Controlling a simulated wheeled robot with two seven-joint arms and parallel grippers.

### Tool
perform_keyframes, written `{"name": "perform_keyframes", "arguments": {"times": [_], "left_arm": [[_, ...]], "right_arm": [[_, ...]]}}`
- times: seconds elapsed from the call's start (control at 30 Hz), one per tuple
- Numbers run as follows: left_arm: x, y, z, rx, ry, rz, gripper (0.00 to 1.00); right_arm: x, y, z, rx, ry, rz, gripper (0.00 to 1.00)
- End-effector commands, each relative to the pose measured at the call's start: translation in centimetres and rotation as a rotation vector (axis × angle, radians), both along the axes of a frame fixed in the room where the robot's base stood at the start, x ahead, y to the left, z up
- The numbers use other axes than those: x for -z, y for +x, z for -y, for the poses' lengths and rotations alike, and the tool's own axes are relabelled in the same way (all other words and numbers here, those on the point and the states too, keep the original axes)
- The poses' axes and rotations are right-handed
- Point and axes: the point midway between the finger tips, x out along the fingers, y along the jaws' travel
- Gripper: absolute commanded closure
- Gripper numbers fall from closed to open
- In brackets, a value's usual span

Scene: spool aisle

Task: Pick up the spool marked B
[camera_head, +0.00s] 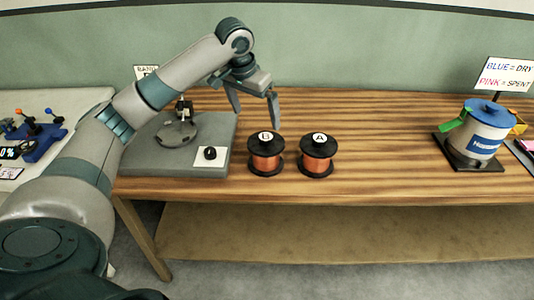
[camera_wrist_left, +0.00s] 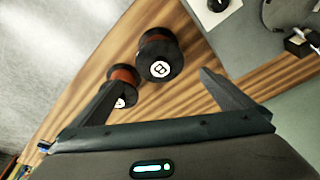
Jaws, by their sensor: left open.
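The spool marked B (camera_head: 266,163) stands upright on the wooden table, with black flanges and orange-copper winding. The spool marked A (camera_head: 317,165) stands just to its right, a small gap apart. My left gripper (camera_head: 254,107) is open and empty, above and behind spool B in the head view, fingers pointing down. In the left wrist view, spool B (camera_wrist_left: 160,68) lies ahead between the directions of the two open fingers (camera_wrist_left: 165,95), not touched by them. Spool A (camera_wrist_left: 122,92) is partly hidden behind one finger there. My right gripper is not in view.
A grey device (camera_head: 180,168) with a black knob stands left of spool B. A white-and-blue pot (camera_head: 482,130) stands on a dark base at the right, near a sign (camera_head: 506,75) reading blue dry, pink spent. The table (camera_head: 390,140) between spool A and the pot is clear.

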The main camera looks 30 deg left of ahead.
Motion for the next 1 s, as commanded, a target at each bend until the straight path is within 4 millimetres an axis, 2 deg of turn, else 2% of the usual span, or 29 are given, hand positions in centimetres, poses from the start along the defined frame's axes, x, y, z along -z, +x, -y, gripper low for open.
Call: {"name": "perform_keyframes", "arguments": {"times": [0.27,0.47,0.7,0.9,1.0], "left_arm": [[1.1,0.3,0.1,0.0,-0.001,-0.003,0.0],[3.9,1.0,0.1,0.001,-0.001,-0.005,0.0],[8.0,2.2,0.2,0.0,-0.001,-0.003,0.0],[10.8,3.0,0.2,0.0,-0.001,-0.002,0.0],[11.5,3.2,0.2,0.001,-0.001,-0.001,0.0]], "right_arm": [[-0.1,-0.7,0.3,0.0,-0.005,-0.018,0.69],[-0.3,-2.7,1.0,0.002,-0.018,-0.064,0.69],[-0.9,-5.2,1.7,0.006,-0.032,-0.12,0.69],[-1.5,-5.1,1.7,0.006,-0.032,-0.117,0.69],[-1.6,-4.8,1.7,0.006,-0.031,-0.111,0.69]]}}
